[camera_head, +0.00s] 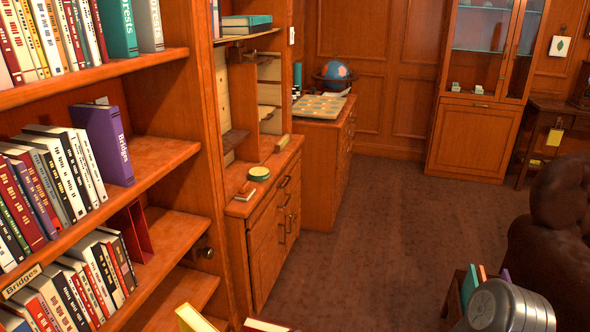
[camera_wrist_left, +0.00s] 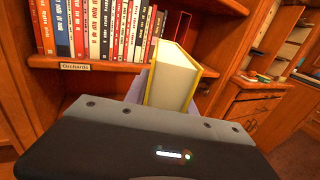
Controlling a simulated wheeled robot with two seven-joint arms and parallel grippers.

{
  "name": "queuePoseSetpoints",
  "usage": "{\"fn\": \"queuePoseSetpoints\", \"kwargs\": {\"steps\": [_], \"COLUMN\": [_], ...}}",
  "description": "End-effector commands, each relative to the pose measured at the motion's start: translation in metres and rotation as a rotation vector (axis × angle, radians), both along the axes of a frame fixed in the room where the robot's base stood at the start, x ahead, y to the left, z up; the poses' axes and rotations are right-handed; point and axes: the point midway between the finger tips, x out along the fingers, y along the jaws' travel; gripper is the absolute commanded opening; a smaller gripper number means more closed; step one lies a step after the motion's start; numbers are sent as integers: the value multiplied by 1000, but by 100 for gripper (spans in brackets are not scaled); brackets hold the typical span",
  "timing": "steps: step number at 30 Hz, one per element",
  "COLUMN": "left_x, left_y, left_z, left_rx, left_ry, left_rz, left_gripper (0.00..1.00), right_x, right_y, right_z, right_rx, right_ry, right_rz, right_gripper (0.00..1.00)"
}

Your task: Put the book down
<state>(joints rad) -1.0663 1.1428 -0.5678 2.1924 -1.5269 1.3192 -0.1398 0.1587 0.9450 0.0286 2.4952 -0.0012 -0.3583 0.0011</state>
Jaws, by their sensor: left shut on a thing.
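In the left wrist view my left gripper (camera_wrist_left: 160,98) is shut on a yellow-covered book (camera_wrist_left: 173,78). The book stands roughly upright in the jaws, its cream page edges facing the camera. It is in front of a shelf labelled "Orchards" (camera_wrist_left: 75,67), to the right of a row of books (camera_wrist_left: 100,28). I cannot tell whether it touches the shelf. In the head view a yellow-edged book (camera_head: 195,319) shows at the bottom edge; the left gripper is not visible there. My right gripper is in neither view.
A bookcase (camera_head: 165,160) fills the left, with a leaning purple "Bridges" book (camera_head: 104,145) and a red bookend (camera_head: 140,228). A red-edged book (camera_head: 264,326) shows at the bottom. A cabinet (camera_head: 268,225) stands beyond.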

Motion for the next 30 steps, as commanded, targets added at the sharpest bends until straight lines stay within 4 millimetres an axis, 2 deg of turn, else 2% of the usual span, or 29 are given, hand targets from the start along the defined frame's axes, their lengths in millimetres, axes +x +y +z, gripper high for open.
{"fn": "queuePoseSetpoints", "kwargs": {"steps": [1,3,15,20,26,30], "left_x": [-3,-6,-7,1,27,40], "left_y": [0,1,1,-5,-35,-69], "left_z": [10,12,10,18,34,39], "left_rx": [2,2,2,1,2,5], "left_ry": [-3,-3,-3,-3,-2,-1], "left_rz": [10,23,27,-40,-293,-525], "left_gripper": [0,0,0,0,0,0], "right_x": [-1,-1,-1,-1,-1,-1], "right_y": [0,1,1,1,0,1], "right_z": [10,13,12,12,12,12], "right_rx": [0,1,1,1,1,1], "right_ry": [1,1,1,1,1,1], "right_rz": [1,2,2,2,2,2], "right_gripper": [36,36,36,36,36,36]}}
